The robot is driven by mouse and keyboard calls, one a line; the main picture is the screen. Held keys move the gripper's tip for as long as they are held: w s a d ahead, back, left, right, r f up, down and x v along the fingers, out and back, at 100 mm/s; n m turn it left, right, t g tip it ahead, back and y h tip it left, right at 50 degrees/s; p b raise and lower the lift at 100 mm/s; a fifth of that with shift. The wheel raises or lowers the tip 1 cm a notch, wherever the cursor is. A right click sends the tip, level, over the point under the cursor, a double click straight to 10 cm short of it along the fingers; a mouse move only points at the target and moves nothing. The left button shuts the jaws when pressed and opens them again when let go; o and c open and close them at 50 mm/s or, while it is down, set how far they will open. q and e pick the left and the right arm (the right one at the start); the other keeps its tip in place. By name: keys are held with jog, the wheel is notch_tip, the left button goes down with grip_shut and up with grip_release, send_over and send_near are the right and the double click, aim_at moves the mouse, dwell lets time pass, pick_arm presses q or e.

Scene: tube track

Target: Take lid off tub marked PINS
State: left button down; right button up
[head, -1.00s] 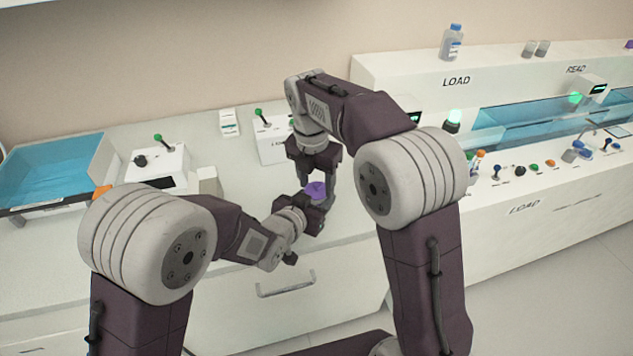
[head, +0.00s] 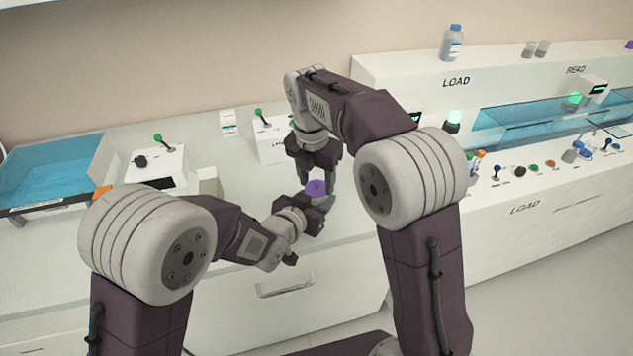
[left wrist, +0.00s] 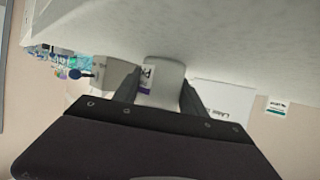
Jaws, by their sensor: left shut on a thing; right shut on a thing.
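The tub (left wrist: 167,72) is white, with a label whose visible letter is P, in the left wrist view. My left gripper (left wrist: 158,92) is shut on it, one finger on each side. In the head view my left gripper (head: 316,206) mostly hides the tub. The purple lid (head: 316,187) shows just above my left gripper. My right gripper (head: 318,178) points down from above and is shut on the lid. I cannot tell whether the lid is apart from the tub.
A blue tray (head: 55,170) and a white box with a green-topped lever (head: 155,165) stand on the left counter. Another lever box (head: 272,145) is behind my grippers. The LOAD bench (head: 500,185) with several small coloured items is at right. The counter front is clear.

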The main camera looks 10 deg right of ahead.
aim_at(318, 180)
jog(key=shift+r, duration=0.75)
notch_tip(318, 180, up, 4)
pick_arm(q)
jog(key=c, duration=0.6)
grip_release()
